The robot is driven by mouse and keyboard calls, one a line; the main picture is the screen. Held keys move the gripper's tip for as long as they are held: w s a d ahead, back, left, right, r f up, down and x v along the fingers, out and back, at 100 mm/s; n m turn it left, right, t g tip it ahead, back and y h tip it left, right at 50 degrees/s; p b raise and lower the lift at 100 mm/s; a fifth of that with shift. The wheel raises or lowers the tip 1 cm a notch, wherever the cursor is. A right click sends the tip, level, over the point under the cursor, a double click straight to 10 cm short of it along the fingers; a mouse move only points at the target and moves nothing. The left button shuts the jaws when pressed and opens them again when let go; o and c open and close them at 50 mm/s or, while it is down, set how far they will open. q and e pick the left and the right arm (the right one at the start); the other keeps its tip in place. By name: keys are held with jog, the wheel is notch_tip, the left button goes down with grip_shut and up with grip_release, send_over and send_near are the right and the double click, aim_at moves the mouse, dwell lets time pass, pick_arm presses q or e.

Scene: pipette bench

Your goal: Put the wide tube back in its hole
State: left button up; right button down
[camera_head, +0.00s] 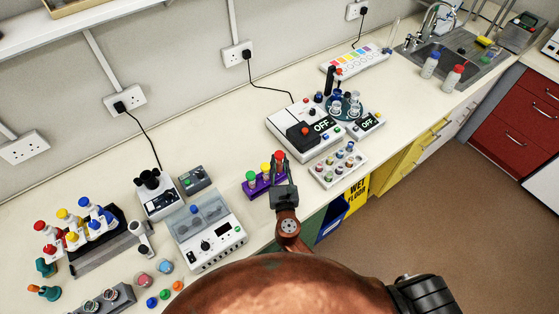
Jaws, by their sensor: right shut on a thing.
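My right gripper (280,168) reaches over the bench from the bottom of the view. It is shut on a red-capped tube (280,156), whose cap shows just beyond the fingertips. The gripper hides most of the tube's body. A small purple rack (262,188) stands at the gripper's left, with a green-capped tube (251,175) and a yellow-capped tube (265,168) in it. The held tube is at the rack's right end; I cannot tell whether its lower end is in a hole or above it. My left gripper is not in view.
A white instrument (208,235) with a display stands left of the rack. A device reading OFF (300,130) stands behind to the right. A white rack of small vials (338,165) sits right of the gripper. The bench's front edge is close below.

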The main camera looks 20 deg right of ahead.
jog(key=shift+f, duration=0.35)
jog(key=shift+f, duration=0.1)
jog(key=shift+f+b, duration=0.7)
jog(key=c, duration=1.7)
grip_release()
